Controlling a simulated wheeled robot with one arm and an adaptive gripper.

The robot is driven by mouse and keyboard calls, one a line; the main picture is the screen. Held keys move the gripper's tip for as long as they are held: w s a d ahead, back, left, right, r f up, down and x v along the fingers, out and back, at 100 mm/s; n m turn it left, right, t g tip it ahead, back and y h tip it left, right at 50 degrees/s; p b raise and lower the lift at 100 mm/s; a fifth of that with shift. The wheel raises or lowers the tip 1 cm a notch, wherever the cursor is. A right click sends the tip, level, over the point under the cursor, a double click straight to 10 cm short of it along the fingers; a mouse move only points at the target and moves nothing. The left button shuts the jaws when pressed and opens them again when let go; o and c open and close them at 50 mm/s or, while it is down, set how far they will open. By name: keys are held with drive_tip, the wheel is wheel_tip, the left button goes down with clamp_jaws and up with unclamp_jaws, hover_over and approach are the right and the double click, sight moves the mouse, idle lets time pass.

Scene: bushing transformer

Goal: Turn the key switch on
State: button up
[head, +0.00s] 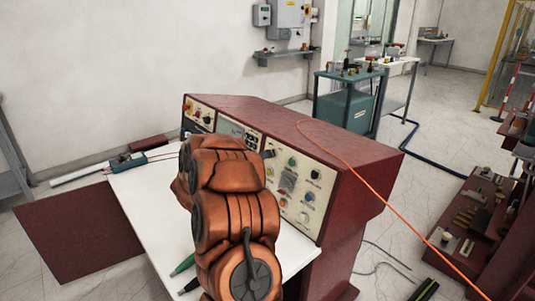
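A dark red control console (340,150) stands in the middle of the head view, with a sloping front of pale panels. The right panel (312,190) carries green, red, yellow and dark knobs or buttons. I cannot tell which of them, if any, is the key switch. My copper-coloured arm rises in front of the console and covers part of its middle. My gripper is hidden behind the arm, so its opening and any contact with the panel do not show.
An orange cable (400,215) hangs over the console to the floor. A bench with dark red shelves and parts (470,220) stands at the right.

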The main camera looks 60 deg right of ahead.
sight(268, 152)
drive_tip(key=shift+d, duration=2.8)
drive_tip(key=shift+s, duration=0.1)
clamp_jaws()
